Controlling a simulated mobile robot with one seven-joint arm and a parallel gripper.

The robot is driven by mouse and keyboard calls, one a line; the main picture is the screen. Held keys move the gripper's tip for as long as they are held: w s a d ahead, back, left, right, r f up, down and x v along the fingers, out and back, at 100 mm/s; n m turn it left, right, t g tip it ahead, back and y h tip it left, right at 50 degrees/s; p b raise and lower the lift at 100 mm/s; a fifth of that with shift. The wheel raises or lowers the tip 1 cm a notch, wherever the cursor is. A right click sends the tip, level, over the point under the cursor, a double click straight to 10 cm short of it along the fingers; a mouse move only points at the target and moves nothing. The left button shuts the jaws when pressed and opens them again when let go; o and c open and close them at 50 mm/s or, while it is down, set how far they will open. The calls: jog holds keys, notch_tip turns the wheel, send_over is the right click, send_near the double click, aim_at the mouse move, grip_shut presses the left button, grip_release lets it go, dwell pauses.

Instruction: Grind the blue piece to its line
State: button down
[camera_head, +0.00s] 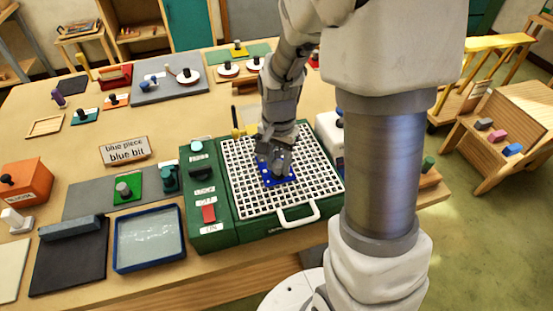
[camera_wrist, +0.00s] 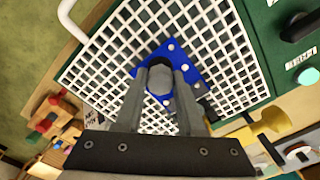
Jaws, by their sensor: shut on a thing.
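The blue piece (camera_head: 267,181) is a flat blue plate with white dots and a grey knob. It is over the white grid (camera_head: 243,205) of the green grinder (camera_head: 212,238); I cannot tell whether it presses on anything there. My gripper (camera_head: 281,163) points down onto it. In the wrist view the fingers of my gripper (camera_wrist: 160,88) are shut on the knob, and the blue piece (camera_wrist: 196,74) shows beyond them. Its line and the grinding bit are not visible to me. A red switch (camera_head: 209,214) is on the grinder's left panel.
A card (camera_head: 124,151) reads "blue piece blue bit". A blue-rimmed water tray (camera_head: 117,247) and a dark mat (camera_head: 67,277) lie left of the grinder. A green piece (camera_head: 137,189) sits on a grey strip. A white box (camera_head: 329,130) stands close behind the grinder's right side.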

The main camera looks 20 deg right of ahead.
jog(key=shift+s, duration=1.25)
jog(key=shift+c, duration=2.2)
grip_release()
notch_tip(320, 180, up, 16)
jog(key=s+r+n+t, duration=0.2)
jog(key=s+n, duration=0.2)
jog(key=s, duration=0.2)
jog(key=s+a+r+n+t, duration=0.1)
jog(key=s+r+n+t, duration=0.1)
jog(key=s+n, duration=0.3)
jog(key=shift+s+a+r+t+p, duration=0.2)
jog(key=shift+s+a+t+p, duration=0.15)
jog(key=shift+t, duration=0.45)
